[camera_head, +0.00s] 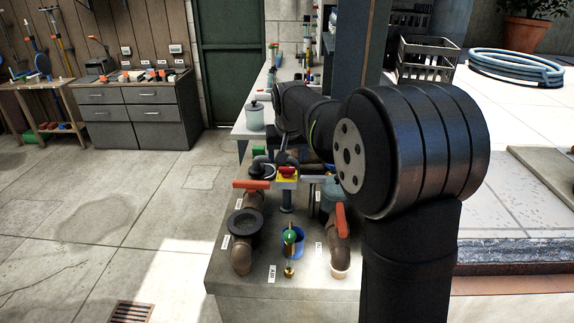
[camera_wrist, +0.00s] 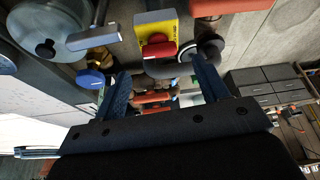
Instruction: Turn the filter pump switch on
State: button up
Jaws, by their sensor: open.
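A small yellow switch box with a red switch (camera_head: 287,172) stands on a grey post among the pipes on the pit's concrete ledge. In the wrist view, the yellow box (camera_wrist: 150,28) is near the top centre, with the red switch (camera_wrist: 158,47) on its lower part. Whether the switch is on or off cannot be told. My gripper (camera_wrist: 160,68) is open and empty. Its fingers are left and right of the red switch in the picture; no contact can be made out. In the head view my gripper (camera_head: 286,156) is small, dark and partly hidden, just behind the box.
Orange-handled valves (camera_head: 251,185) on brown pipes flank the post, with another orange handle (camera_head: 341,220) at right. A grey lidded pot (camera_head: 255,116) is behind.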

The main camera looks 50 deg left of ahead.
aim_at(287, 167)
jog(key=shift+x, duration=2.35)
jog(key=c, duration=1)
jog(key=shift+o, duration=0.2)
